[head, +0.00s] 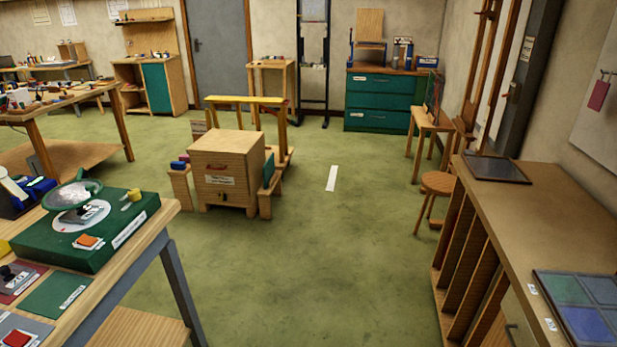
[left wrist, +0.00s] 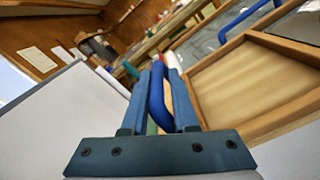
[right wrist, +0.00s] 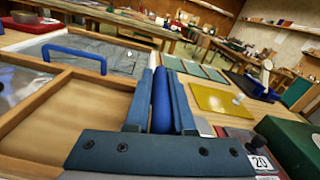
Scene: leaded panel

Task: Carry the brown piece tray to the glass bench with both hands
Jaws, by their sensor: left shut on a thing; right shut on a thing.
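The brown piece tray, a shallow wooden frame, shows on the right of the left wrist view (left wrist: 262,62) and on the left of the right wrist view (right wrist: 62,97). My left gripper (left wrist: 166,85) is shut on an upright blue handle at one side of it. My right gripper (right wrist: 163,95) is shut on a blue handle at the other side. The tray's floor looks pale and bare where it shows. Neither gripper nor the tray shows in the head view. I cannot tell whether the tray is lifted or which bench is the glass bench.
Another blue handle (right wrist: 75,52) stands over a grey glossy surface beyond the tray. A yellow sheet (right wrist: 222,102) lies to the right. In the head view, a green box (head: 95,235) sits on the left bench. Green floor is open mid-room, with a wooden box (head: 226,172) beyond.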

